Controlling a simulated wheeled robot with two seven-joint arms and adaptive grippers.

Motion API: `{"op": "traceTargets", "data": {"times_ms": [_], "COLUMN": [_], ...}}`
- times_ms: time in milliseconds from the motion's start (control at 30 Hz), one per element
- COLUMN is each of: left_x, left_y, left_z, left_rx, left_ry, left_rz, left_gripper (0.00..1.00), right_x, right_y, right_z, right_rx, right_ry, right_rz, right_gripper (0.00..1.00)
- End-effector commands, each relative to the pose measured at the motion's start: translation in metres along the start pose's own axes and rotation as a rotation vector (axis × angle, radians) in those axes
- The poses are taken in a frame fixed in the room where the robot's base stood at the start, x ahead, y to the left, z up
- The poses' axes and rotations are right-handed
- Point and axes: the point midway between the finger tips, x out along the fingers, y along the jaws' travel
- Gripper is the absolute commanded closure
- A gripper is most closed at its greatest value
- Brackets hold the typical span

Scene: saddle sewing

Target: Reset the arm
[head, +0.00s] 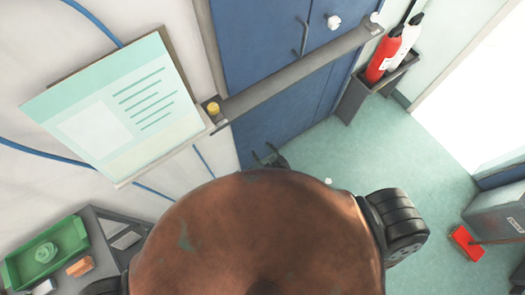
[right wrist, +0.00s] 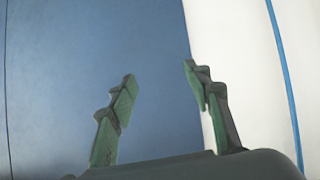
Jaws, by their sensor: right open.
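My right gripper (head: 268,157) shows small in the head view, in front of the blue cabinet. Its lower part is hidden behind a large brown rounded shape. In the right wrist view my right gripper (right wrist: 160,85) has its two green-padded fingers well apart, with nothing between them. The blue cabinet (right wrist: 100,50) and a white wall (right wrist: 235,60) lie beyond the fingers. My left gripper does not show in the head view.
A green tray (head: 15,272) sits on a grey surface at lower left. A grey rail (head: 290,75) crosses before the blue cabinet (head: 255,40). A light green board (head: 120,105) hangs left. A red extinguisher (head: 382,58) stands at upper right. Green floor (head: 340,160) is open.

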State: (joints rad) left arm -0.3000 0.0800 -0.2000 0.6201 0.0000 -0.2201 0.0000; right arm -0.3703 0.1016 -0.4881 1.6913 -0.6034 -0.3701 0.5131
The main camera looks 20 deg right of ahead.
Motion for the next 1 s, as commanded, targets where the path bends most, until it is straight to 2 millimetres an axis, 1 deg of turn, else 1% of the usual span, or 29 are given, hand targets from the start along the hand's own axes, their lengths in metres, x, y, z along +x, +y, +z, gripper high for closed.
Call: {"op": "traceTargets", "data": {"times_ms": [500,567,633,667,767,800,867,900,967,1000], "left_x": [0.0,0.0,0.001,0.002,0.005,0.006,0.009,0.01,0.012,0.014], "left_y": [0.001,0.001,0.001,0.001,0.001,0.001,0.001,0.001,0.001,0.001], "left_z": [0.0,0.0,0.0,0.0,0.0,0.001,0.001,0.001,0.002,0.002], "left_rx": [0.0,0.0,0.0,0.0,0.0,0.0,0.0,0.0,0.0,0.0], "left_ry": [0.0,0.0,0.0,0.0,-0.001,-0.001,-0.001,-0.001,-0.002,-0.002], "left_rz": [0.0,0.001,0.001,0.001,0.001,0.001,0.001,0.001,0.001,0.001], "left_gripper": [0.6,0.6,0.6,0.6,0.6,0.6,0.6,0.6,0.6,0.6], "right_x": [0.0,0.001,0.005,0.007,0.017,0.02,0.023,0.022,0.02,0.016], "right_y": [0.0,0.001,0.002,0.003,0.009,0.013,0.018,0.022,0.027,0.031], "right_z": [0.0,0.005,0.02,0.031,0.084,0.112,0.155,0.185,0.228,0.257], "right_rx": [0.0,-0.001,-0.003,-0.004,-0.011,-0.01,-0.011,-0.009,-0.007,-0.002], "right_ry": [-0.001,-0.007,-0.031,-0.047,-0.127,-0.168,-0.232,-0.275,-0.34,-0.382], "right_rz": [0.0,0.0,-0.001,-0.001,-0.004,-0.006,-0.009,-0.01,-0.011,-0.012], "right_gripper": [0.55,0.55,0.55,0.55,0.55,0.55,0.55,0.55,0.55,0.55]}}
